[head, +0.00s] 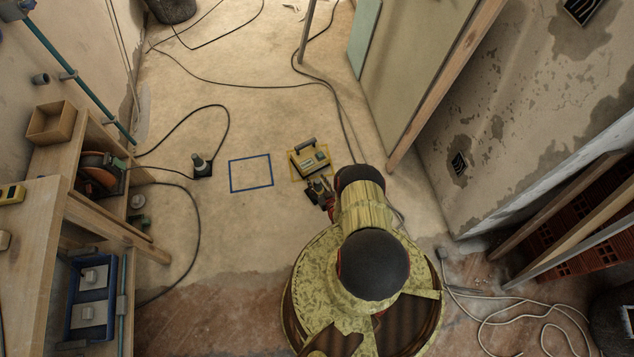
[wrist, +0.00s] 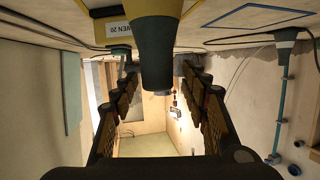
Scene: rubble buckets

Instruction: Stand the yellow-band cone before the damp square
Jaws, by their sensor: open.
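A dark cone with a yellowish band shows large in the wrist view (wrist: 152,45). The band is at the top edge of that upside-down picture, and the base is out of frame. My gripper (wrist: 154,68) is open, with one finger on each side of the cone; contact cannot be told. In the head view my gripper (head: 319,190) is low over the floor, and the cone is hard to make out there. A blue-outlined square (head: 250,188) lies empty on the floor to the left. A yellow-edged square (head: 296,176) lies just beyond the gripper. No wet patch marks either square as damp.
A yellow case with a handle (head: 310,160) stands on the yellow-edged square. Another dark cone with a pale band (head: 200,163) stands left of the blue square. Cables (head: 225,115) cross the floor. A wooden workbench (head: 30,255) is at left, a leaning panel (head: 412,65) at right.

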